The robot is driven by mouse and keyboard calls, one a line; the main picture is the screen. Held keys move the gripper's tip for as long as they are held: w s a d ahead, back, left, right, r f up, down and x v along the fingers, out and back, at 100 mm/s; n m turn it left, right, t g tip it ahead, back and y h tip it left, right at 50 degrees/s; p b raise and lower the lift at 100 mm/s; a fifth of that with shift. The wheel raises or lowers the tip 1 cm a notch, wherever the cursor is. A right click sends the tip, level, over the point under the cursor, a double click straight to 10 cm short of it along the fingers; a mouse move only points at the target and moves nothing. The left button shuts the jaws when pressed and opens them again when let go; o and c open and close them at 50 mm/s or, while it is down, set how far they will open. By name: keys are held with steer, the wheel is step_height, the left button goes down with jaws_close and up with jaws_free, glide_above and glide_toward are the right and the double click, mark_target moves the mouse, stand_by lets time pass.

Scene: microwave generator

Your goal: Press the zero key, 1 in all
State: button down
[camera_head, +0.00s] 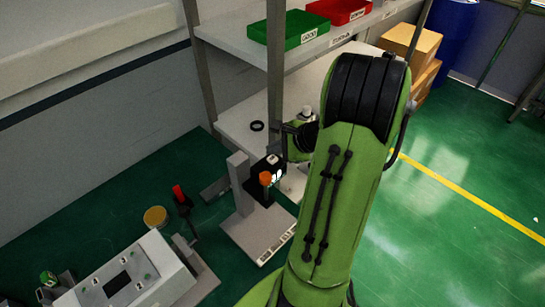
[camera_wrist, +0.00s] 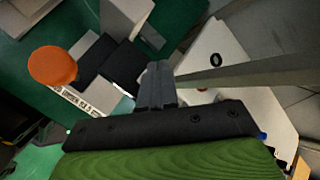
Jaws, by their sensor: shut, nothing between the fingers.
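My gripper (camera_wrist: 158,78) shows in the wrist view with its two grey fingers together and nothing between them. Its tips are beside and over a dark box (camera_wrist: 118,66) on a light grey stand. In the head view this dark box (camera_head: 259,188) has small bright white patches and stands by a grey upright. An orange round knob (camera_head: 265,178) is at its front; it also shows in the wrist view (camera_wrist: 52,66). I cannot make out a zero key. My green arm hides part of the head view, and whether the fingertips touch anything cannot be told.
A grey instrument (camera_head: 130,275) with a dark display stands at the lower left. A red-topped piece (camera_head: 179,194) and a yellow disc (camera_head: 155,217) are near it. A white shelf bench (camera_head: 235,125) with a metal post (camera_head: 276,70) stands close behind. Green floor is free at right.

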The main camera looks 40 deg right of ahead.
mark_target(275, 159)
steer(key=shift+f, duration=0.1)
steer(key=shift+f, duration=0.35)
steer(key=shift+f+b, duration=0.5)
steer(key=shift+b, duration=0.05)
stand_by(0.5)
steer(key=shift+r+p, duration=0.95)
steer(key=shift+r, duration=0.1)
step_height(275, 159, up, 5)
steer(key=p, duration=0.5)
steer(key=shift+r, duration=0.1)
steer(key=shift+f, duration=0.2)
